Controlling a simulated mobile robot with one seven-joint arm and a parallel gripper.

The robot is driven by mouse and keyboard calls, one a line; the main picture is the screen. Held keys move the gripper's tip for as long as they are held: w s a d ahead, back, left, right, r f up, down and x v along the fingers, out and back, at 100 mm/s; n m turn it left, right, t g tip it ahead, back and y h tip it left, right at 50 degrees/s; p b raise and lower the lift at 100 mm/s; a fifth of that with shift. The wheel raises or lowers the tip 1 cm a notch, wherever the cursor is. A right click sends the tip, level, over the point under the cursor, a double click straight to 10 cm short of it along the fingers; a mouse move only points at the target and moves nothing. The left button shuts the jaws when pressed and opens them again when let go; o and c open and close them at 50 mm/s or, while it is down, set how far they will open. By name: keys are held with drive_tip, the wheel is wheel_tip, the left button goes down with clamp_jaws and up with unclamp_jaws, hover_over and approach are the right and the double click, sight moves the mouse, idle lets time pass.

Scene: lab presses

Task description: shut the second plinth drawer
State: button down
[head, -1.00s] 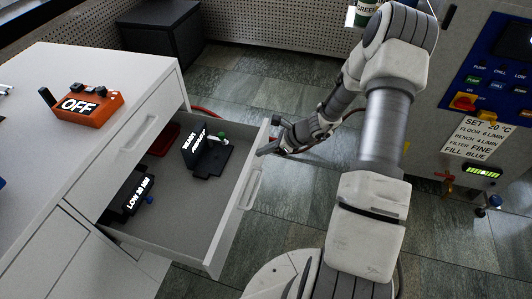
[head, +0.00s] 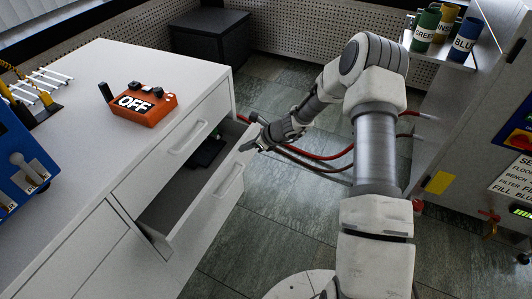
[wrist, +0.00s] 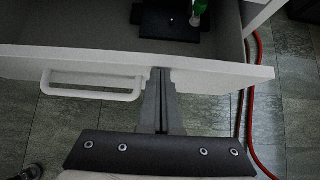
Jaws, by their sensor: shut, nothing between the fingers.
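The open plinth drawer (head: 203,215) is the second one down in the white cabinet and stands partly out. Its white front with a bar handle (head: 230,180) faces right, and the handle also shows in the wrist view (wrist: 92,85). My gripper (head: 250,145) is shut and empty at the far end of the drawer front. In the wrist view the closed fingertips (wrist: 161,72) are at the front's outer face, right of the handle, and seem to touch it. A black item with a green-topped part (wrist: 180,18) lies inside the drawer.
A shut drawer (head: 170,148) sits above the open one. Red hoses (head: 320,157) run across the floor behind my arm. A machine panel (head: 515,140) stands at right.

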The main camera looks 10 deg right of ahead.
drive_tip(key=w+a+p, duration=0.1)
drive_tip(key=w+a, duration=0.3)
drive_tip(key=a, duration=0.2)
drive_tip(key=shift+w+a, duration=0.25)
drive_tip(key=shift+w, duration=0.15)
drive_tip(key=shift+d, duration=0.15)
